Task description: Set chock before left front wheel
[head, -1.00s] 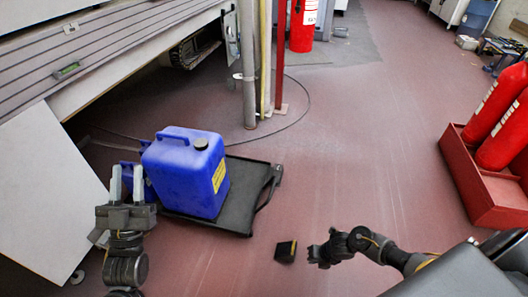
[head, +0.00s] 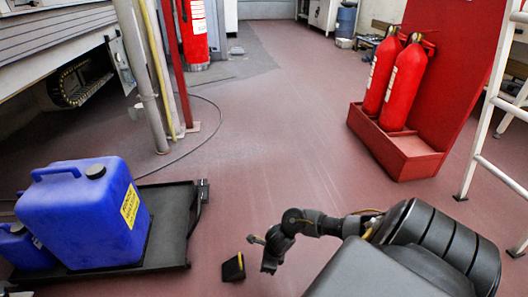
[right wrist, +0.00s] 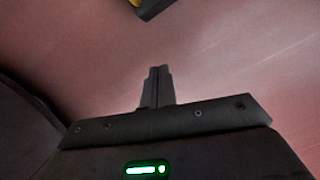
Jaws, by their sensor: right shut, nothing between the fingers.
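The chock (head: 233,267), a small black wedge with a yellow edge, lies on the red floor in the head view. Part of it shows at the top edge of the right wrist view (right wrist: 150,8). My right gripper (right wrist: 158,75) is shut and empty; its fingers point toward the chock, with a gap between. In the head view my right arm's end is just right of the chock, not touching it. A low black platform (head: 174,225) carrying blue canisters (head: 85,215) stands at left; its wheels cannot be made out clearly. My left gripper is out of view.
Two red extinguishers (head: 402,85) stand in a red holder (head: 415,165) at right, beside a white ladder frame (head: 480,120). Grey and red posts (head: 140,75) and a thin cable (head: 215,125) are at left. The middle floor is clear.

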